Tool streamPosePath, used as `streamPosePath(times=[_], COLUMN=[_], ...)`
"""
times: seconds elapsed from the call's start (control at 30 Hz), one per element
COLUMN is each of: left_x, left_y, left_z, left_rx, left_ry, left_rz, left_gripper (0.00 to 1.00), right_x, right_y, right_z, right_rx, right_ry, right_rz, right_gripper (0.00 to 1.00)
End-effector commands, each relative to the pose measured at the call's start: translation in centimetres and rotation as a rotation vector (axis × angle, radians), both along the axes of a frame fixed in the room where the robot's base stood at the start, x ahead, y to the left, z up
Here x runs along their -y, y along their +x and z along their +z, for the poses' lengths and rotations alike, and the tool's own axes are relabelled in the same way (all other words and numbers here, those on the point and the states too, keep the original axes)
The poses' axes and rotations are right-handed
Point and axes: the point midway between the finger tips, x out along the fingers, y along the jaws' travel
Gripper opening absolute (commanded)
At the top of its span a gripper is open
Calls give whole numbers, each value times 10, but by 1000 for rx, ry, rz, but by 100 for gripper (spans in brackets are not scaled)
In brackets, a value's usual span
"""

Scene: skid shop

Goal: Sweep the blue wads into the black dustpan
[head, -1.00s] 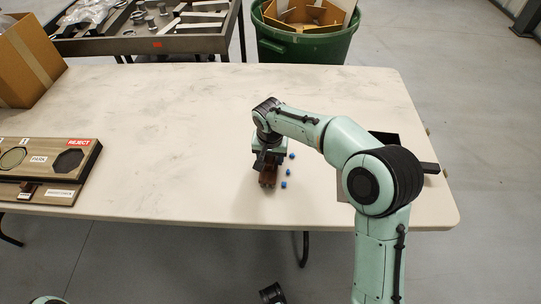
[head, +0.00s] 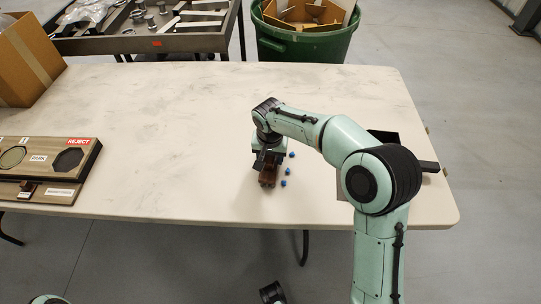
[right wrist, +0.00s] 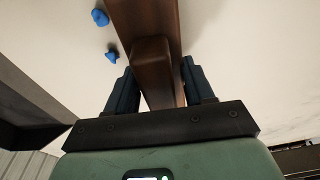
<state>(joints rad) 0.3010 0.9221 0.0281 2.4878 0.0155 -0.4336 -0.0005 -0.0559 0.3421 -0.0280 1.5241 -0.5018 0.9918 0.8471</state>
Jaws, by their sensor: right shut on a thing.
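My right gripper (head: 267,160) is shut on a brown wooden brush (head: 268,178) low over the table. In the right wrist view, the brush (right wrist: 152,70) sits between both fingers. Several small blue wads lie in a loose row just right of the brush: a far one (head: 292,154), a middle one (head: 288,170) and a near one (head: 283,183). Two wads (right wrist: 111,56) show in the right wrist view, apart from the brush. The black dustpan (head: 430,167) is at the table's right side, largely hidden behind my right arm. My left gripper is out of view.
The white table (head: 170,120) is clear in its middle. A wooden sorting board (head: 50,165) with a REJECT label lies at the left, and a cardboard box (head: 28,65) stands behind it. A green bin (head: 305,45) and a metal parts cart (head: 150,42) stand beyond the far edge.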

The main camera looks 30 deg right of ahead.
Motion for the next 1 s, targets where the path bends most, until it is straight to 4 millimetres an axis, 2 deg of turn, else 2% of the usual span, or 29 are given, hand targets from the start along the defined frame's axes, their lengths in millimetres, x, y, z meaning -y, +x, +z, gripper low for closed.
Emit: streamPosePath(times=[0.27, 0.8, 1.0], left_x=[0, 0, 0], left_y=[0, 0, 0], left_z=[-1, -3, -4], left_rx=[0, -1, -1], left_ry=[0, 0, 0], left_rz=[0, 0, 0], left_gripper=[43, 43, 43], right_x=[4, 33, 36], right_y=[-2, -24, -27], right_z=[0, 1, 0], right_rx=[1, 2, 1], right_ry=[0, -1, 0], right_rz=[-1, -1, -1], right_gripper=[28, 28, 28])
